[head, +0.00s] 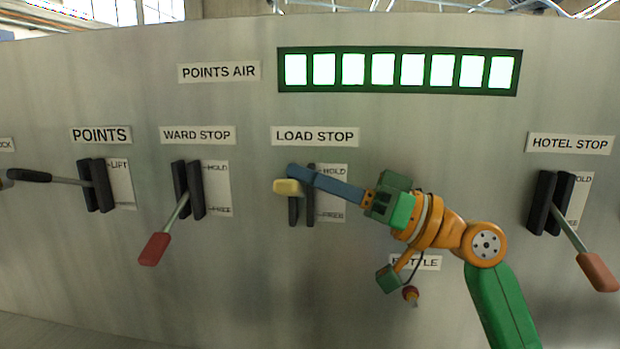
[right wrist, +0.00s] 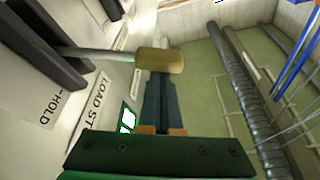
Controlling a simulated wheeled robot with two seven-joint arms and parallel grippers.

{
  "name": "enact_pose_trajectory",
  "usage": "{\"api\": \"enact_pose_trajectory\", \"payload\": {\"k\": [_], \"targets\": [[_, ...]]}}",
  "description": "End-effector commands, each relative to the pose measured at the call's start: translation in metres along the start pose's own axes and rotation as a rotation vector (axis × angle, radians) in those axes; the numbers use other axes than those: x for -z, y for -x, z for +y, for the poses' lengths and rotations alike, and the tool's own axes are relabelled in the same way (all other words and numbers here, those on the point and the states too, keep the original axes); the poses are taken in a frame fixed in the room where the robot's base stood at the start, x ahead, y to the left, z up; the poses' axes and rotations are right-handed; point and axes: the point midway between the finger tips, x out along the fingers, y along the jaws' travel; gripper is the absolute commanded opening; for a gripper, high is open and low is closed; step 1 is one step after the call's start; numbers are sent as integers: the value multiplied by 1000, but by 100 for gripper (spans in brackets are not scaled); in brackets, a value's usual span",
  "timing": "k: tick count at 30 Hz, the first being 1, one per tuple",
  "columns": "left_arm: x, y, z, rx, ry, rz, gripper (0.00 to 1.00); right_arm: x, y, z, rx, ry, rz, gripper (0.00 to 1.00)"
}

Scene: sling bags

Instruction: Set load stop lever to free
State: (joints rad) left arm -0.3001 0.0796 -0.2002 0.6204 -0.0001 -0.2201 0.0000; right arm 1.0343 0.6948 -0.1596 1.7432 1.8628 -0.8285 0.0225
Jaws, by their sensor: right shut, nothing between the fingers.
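The load stop lever has a yellow handle (head: 287,187) and sits in a black slotted bracket (head: 310,210) under the LOAD STOP label. The handle is near the height of the HOLD mark, above the FREE mark. My right gripper (head: 293,169) is shut and empty, with its blue fingertips just above the handle in the head view. In the right wrist view, the closed fingers (right wrist: 160,85) point at the yellow handle (right wrist: 160,61) and reach close to it; I cannot tell whether they touch. My left gripper is not in view.
The ward stop lever with a red handle (head: 154,248) is to the left, with the points lever's black handle (head: 29,175) beyond. The hotel stop lever's red handle (head: 597,272) is far right. A red-tipped knob (head: 411,296) sits below my right wrist.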

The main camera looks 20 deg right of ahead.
Motion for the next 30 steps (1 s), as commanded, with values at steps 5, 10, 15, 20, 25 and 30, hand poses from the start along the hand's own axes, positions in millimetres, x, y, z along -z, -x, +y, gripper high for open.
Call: {"api": "enact_pose_trajectory", "payload": {"k": [5,10,15,20,25,30], "targets": [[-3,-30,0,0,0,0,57,-20,7,3,32,84,1,0],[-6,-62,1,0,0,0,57,-40,13,4,80,218,1,0],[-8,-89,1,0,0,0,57,-58,20,7,133,366,1,0],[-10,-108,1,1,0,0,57,-73,25,12,180,500,0,0],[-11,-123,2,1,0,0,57,-86,30,18,222,624,0,0],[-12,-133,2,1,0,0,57,-96,33,23,254,719,0,0]]}}
